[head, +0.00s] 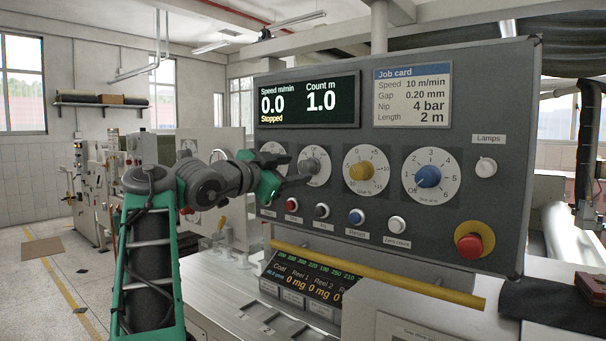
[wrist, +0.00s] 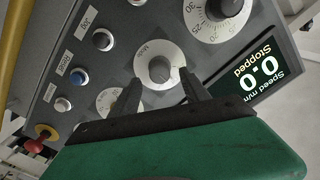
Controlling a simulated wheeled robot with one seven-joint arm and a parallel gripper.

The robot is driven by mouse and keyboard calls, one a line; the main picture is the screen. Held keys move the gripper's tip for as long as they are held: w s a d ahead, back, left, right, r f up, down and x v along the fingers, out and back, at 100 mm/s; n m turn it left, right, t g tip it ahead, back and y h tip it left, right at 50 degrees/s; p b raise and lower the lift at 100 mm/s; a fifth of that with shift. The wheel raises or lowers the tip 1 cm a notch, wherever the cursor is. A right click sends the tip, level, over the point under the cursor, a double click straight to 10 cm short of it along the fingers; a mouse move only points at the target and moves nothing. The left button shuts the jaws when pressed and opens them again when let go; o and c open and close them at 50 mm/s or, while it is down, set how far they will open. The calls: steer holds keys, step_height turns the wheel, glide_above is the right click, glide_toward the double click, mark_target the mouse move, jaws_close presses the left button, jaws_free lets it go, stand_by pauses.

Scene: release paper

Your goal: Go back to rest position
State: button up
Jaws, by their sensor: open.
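My gripper (head: 298,178) is at the left part of the grey control panel (head: 480,90) in the head view, in front of the dials. Its green body shows, with dark fingers reaching toward the grey-knobbed dial (head: 313,166). In the wrist view my gripper (wrist: 162,88) has its two dark fingers apart and empty. The grey knob (wrist: 159,69) lies just past the fingertips, between their lines. I cannot tell whether a finger touches it. My gripper partly hides the leftmost dial.
The panel display (head: 308,101) reads speed 0.0, Stopped, count 1.0. Yellow (head: 360,171) and blue (head: 428,176) knobs sit to the right. A red stop button (head: 468,246) is at lower right. A yellow bar (head: 380,272) runs below the panel. Open floor (head: 40,280) is at left.

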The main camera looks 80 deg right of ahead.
steer(key=v, duration=0.2)
steer(key=shift+w+a, duration=0.15)
steer(key=shift+a, duration=0.2)
